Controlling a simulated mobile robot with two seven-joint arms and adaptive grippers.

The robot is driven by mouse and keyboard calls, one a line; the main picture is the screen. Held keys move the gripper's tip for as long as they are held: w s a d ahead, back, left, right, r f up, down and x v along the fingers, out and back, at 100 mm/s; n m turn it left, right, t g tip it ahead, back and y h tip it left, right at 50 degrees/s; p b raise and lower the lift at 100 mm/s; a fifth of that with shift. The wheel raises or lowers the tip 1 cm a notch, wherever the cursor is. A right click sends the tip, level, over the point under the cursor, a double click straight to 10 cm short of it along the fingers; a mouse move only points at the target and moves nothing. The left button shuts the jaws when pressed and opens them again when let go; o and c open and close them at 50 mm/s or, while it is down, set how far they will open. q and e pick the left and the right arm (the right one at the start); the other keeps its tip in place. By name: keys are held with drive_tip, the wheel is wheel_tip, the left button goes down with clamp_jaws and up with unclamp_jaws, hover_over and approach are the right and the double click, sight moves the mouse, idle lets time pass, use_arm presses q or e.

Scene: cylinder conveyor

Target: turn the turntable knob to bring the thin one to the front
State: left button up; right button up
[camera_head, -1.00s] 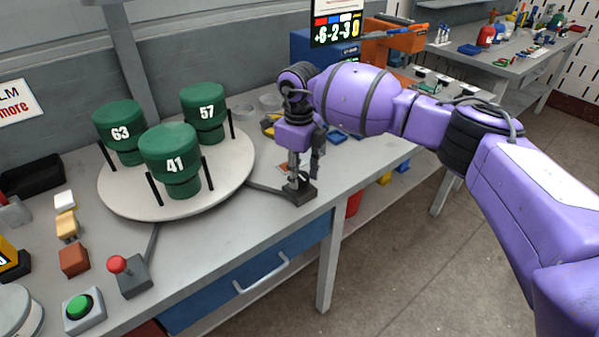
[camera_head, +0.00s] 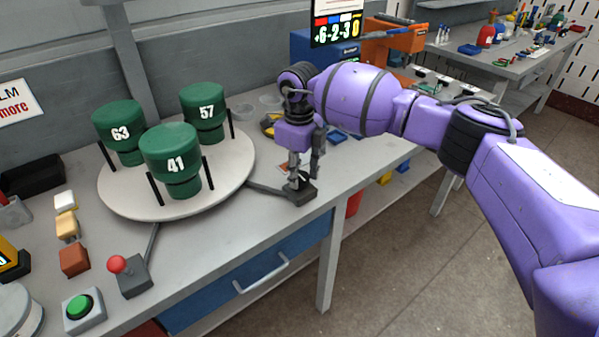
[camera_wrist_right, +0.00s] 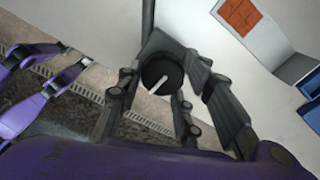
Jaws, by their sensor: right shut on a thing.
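A round light turntable (camera_head: 235,170) stands on the bench at left. It carries three green wide-headed pieces: 63 (camera_head: 119,117) at back left, 57 (camera_head: 204,98) at back right and 41 (camera_head: 169,147) at the front. Their heads look alike in width; I cannot tell which is thin. A dark box (camera_head: 306,196) at the bench's front edge bears the black knob (camera_wrist_right: 161,72) with a white pointer line. My right gripper (camera_head: 301,180) points down over the box, its fingers shut on the knob's sides.
A red-topped joystick (camera_head: 132,275) and a green button (camera_head: 81,307) stand at the front left. Thin black posts rise around the turntable. A sign reading +6-2-3 0 (camera_head: 336,27) stands behind. A blue drawer (camera_head: 235,290) is under the bench edge.

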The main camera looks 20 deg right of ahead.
drive_tip(key=shift+s+a+f, duration=0.2)
drive_tip(key=shift+s+f, duration=0.1)
drive_tip(key=shift+f, duration=0.1)
drive_tip(key=o, duration=1.1)
drive_tip(key=shift+c, duration=0.2)
drive_tip(key=shift+r, duration=0.2)
drive_tip(key=shift+w+d+r, duration=0.1)
drive_tip(key=shift+w, duration=0.05)
drive_tip(key=shift+r, duration=0.15)
wheel_tip(320, 180, up, 12)
drive_tip(key=shift+f, duration=0.2)
drive_tip(key=shift+f, duration=0.1)
